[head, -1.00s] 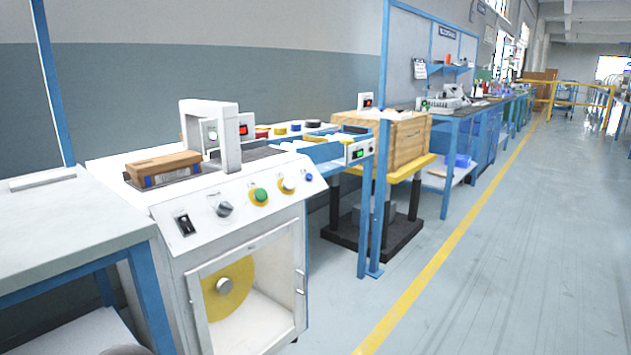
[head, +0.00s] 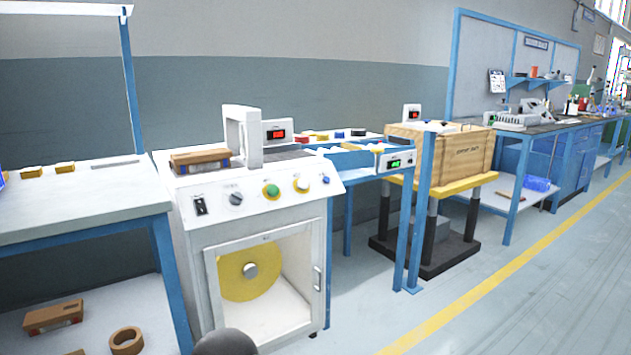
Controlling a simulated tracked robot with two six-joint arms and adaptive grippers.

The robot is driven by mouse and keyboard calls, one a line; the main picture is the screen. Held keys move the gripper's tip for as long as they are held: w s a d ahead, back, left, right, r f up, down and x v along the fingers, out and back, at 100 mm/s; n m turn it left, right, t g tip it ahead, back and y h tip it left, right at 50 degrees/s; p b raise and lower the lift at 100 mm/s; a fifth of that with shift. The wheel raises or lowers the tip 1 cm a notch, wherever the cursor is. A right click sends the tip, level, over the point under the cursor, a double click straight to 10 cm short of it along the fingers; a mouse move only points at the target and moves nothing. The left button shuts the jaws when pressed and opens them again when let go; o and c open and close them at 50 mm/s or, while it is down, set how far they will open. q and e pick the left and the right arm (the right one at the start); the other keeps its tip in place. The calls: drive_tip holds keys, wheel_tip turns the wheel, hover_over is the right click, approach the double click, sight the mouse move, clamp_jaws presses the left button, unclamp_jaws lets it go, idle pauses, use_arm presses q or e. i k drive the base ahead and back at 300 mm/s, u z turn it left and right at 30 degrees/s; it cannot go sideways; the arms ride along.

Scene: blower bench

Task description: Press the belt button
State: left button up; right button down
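A white strapping-type machine (head: 262,219) stands left of centre. A brown box (head: 201,160) lies on the machine's top, left of the white arch (head: 243,137). Neither of my grippers is in view.
A wooden crate (head: 460,155) sits on a yellow lift table. The floor at front right is clear.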

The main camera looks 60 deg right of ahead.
sight(302, 183)
drive_tip(key=u, duration=1.7)
drive_tip(key=i, duration=0.1)
drive_tip(key=z, duration=3.4)
drive_tip(key=i, duration=1)
drive_tip(key=u, duration=0.1)
drive_tip(key=k, duration=0.85)
drive_tip(key=z, duration=0.15)
drive_tip(key=i, duration=0.55)
